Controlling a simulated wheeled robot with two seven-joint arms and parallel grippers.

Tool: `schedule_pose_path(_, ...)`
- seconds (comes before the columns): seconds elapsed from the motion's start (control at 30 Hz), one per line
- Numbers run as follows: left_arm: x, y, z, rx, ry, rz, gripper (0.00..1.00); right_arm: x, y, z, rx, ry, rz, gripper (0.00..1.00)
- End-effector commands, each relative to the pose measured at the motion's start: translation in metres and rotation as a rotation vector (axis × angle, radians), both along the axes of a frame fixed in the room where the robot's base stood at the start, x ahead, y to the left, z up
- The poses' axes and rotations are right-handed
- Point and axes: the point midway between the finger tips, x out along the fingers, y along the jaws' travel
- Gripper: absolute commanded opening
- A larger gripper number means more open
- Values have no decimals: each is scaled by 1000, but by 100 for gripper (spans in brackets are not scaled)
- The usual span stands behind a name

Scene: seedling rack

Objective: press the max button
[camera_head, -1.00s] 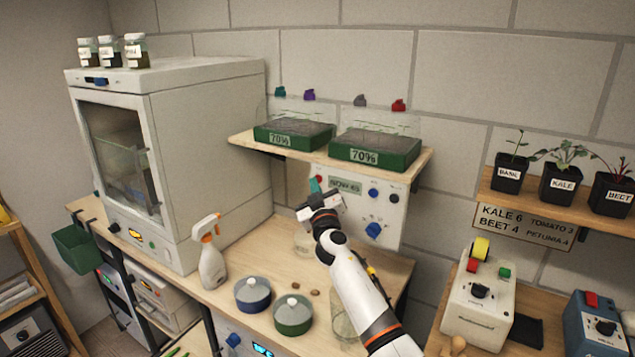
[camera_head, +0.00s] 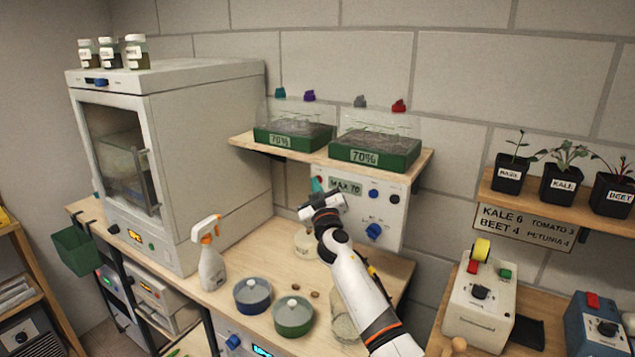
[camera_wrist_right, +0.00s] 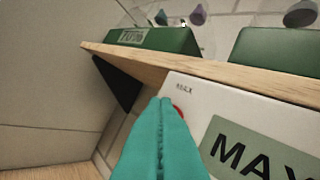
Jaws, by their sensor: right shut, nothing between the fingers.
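The white control panel (camera_head: 396,210) hangs on the wall below the shelf. Its display (camera_head: 345,187) reads MAX 70, and part of it shows large in the right wrist view (camera_wrist_right: 262,152). A red button (camera_wrist_right: 179,112) under a small MAX label (camera_wrist_right: 184,87) is partly hidden behind my teal fingertips in the right wrist view. My right gripper (camera_head: 316,184) is shut and empty, with its tips at the panel's upper left. I cannot tell whether the tips touch the button. My left gripper is not in view.
A wooden shelf (camera_head: 240,139) with two green 70% trays juts out just above the panel. Below are a spray bottle (camera_head: 211,268), two lidded pots (camera_head: 253,294) and glass jars (camera_head: 306,243).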

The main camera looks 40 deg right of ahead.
Motion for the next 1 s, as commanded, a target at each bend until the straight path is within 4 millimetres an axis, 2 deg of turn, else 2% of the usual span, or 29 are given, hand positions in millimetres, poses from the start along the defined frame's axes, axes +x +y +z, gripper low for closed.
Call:
schedule_pose_path(0.37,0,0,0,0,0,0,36,0,-1,0,1,0,-2,0)
schedule_pose_path(0.7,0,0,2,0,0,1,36,-6,12,-1,1,1,-2,0)
schedule_pose_path(1.0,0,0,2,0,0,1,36,-6,14,-1,1,0,-1,0)
